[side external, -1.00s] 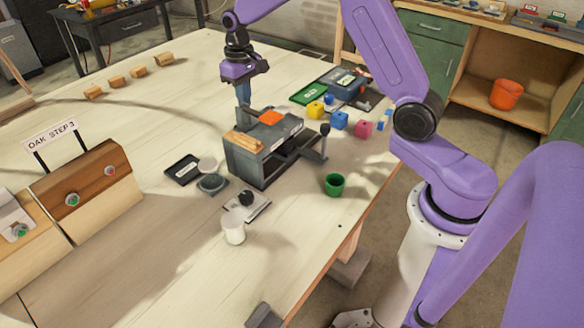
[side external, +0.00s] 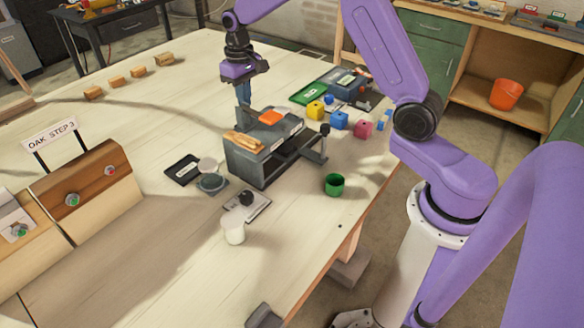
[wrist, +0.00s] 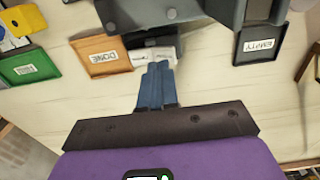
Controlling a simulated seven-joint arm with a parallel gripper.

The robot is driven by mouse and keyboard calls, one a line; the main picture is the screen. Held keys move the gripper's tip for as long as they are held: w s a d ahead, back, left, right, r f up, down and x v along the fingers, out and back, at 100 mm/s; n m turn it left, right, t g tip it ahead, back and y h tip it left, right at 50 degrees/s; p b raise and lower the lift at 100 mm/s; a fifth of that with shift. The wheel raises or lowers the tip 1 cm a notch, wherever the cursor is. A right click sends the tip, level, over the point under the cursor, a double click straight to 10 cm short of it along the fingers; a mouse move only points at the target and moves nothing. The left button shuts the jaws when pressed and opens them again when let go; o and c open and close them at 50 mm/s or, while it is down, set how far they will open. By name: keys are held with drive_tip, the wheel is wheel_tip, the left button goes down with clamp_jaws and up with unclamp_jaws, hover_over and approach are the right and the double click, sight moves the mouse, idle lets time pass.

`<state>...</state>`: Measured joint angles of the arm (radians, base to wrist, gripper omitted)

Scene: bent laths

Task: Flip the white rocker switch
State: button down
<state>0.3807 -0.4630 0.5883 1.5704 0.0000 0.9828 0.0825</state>
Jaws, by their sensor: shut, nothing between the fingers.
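My gripper (side external: 244,100) points down just behind the grey box, its blue fingers shut and empty. In the wrist view the closed fingers (wrist: 157,66) reach toward a small white piece (wrist: 164,54) beside a black part, at the foot of the grey fixture. The white piece may be the white rocker switch, but the fingers partly cover it and I cannot tell which way it is tilted. Nor can I tell whether the fingertips touch it. In the side view the grey box (side external: 258,160) hides this spot, and no white rocker shows clearly.
An orange tray marked DONE (wrist: 103,52) lies left of the fingers, and a dark tray marked EMPTY (wrist: 256,45) to the right. Coloured cubes (side external: 339,120), a green cup (side external: 334,185) and a white cup (side external: 233,232) stand around the box.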

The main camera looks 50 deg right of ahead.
drive_tip(key=shift+f, duration=1.75)
idle(1.2)
drive_tip(key=shift+r, duration=3.55)
